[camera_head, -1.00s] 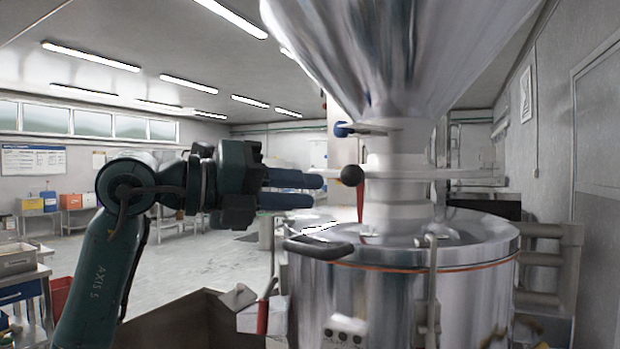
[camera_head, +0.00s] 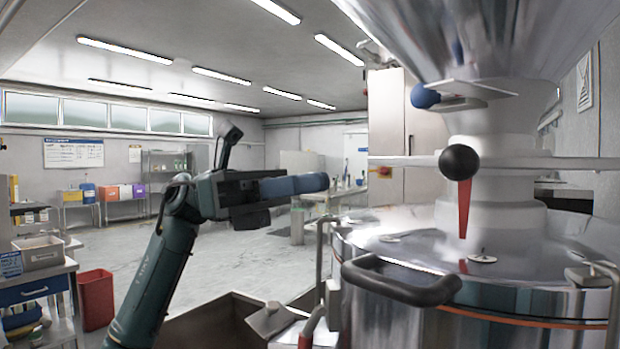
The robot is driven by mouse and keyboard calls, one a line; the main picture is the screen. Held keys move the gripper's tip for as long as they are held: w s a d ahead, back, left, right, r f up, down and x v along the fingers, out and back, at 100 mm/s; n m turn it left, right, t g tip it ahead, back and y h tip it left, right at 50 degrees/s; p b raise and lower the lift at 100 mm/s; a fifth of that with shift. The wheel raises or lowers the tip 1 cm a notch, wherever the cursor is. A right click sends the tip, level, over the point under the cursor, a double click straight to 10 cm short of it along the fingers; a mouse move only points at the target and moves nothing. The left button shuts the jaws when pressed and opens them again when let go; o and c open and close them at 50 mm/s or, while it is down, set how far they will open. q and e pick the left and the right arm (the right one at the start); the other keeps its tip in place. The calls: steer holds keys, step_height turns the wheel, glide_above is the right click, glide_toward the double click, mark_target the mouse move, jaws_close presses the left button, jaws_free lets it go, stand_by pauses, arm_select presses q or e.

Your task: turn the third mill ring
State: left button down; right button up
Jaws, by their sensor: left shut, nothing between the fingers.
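The grinder has a shiny cone hopper (camera_head: 500,45) above a pale neck (camera_head: 492,200) and a wide metal drum (camera_head: 400,320). A thin pale plate or ring (camera_head: 560,163) runs around the neck, with a black ball knob (camera_head: 459,162) at its front and a red pointer (camera_head: 464,208) below. A blue knob (camera_head: 424,96) sits higher on the neck's left. I cannot tell which part is the third ring. My left gripper (camera_head: 312,184) is shut and empty, left of the knobs and apart from the grinder, its blue fingers pointing right. My right gripper is out of view.
A black curved handle (camera_head: 400,285) sticks out at the drum's upper front left. An open brown box (camera_head: 215,325) stands below my left arm. A red bin (camera_head: 96,298) and a cart (camera_head: 40,285) are at left. The floor behind is open.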

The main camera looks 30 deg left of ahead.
arm_select(q)
steer(key=p, duration=0.2)
glide_toward(444, 170)
steer(key=d+r, duration=0.1)
steer(key=d, duration=0.4)
steer(key=shift+w+d+r, duration=0.2)
steer(key=shift+w+d, duration=0.05)
steer(key=shift+d, duration=0.45)
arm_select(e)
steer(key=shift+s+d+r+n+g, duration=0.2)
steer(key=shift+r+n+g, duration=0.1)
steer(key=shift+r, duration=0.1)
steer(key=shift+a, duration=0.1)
arm_select(q)
steer(key=shift+s+d, duration=0.15)
steer(key=shift+d, duration=0.35)
steer(key=shift+s+d, duration=0.2)
steer(key=shift+d, duration=0.35)
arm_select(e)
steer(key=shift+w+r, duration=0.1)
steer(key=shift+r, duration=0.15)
arm_select(q)
steer(key=shift+a, duration=0.1)
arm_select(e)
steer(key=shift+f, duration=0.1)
